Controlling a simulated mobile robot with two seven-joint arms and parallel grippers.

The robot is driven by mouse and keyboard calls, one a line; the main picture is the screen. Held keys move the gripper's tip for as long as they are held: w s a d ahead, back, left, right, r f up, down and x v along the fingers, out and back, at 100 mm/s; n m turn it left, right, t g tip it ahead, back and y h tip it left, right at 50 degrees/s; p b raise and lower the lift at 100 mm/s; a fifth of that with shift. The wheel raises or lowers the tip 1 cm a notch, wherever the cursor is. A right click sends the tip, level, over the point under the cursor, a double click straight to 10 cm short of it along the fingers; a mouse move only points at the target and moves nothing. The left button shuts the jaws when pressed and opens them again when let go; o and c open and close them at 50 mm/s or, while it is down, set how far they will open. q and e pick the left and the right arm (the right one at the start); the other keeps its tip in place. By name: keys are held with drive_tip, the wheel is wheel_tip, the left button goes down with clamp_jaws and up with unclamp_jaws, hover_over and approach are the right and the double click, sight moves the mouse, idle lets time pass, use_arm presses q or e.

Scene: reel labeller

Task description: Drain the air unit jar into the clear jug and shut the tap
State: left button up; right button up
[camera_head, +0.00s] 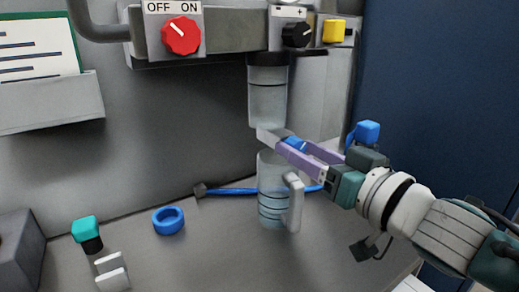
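The air unit jar (267,100), a clear cylinder with a dark collar, hangs under the grey air unit. A pale block with a blue tap (296,143) is just below it. The clear jug (272,208) stands upright on the bench beneath the jar, its handle to the right. Whether it holds liquid is hard to tell. My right gripper (289,146) reaches in from the right, above the jug's rim. Its two purple fingers lie around the blue tap, partly hiding it; whether they grip it is unclear. My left gripper is not in view.
Above are a red OFF/ON knob (181,35), a black knob (297,34) and a yellow button (334,30). A blue hose (232,191) runs behind the jug. A blue ring (168,220) and a teal-capped item (86,232) are at left. The front middle bench is clear.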

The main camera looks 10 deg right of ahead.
clamp_jaws()
idle(0.5)
drive_tip(key=shift+n, duration=0.4)
drive_tip(key=n, duration=0.3)
drive_tip(key=shift+n, duration=0.3)
drive_tip(key=n, duration=0.4)
drive_tip(key=shift+n, duration=0.3)
drive_tip(key=n+b, duration=0.1)
drive_tip(key=n, duration=0.3)
drive_tip(key=shift+a+n, duration=0.1)
drive_tip(key=shift+n, duration=0.2)
drive_tip(key=shift+n+b, duration=0.3)
drive_tip(key=shift+n, duration=1.8)
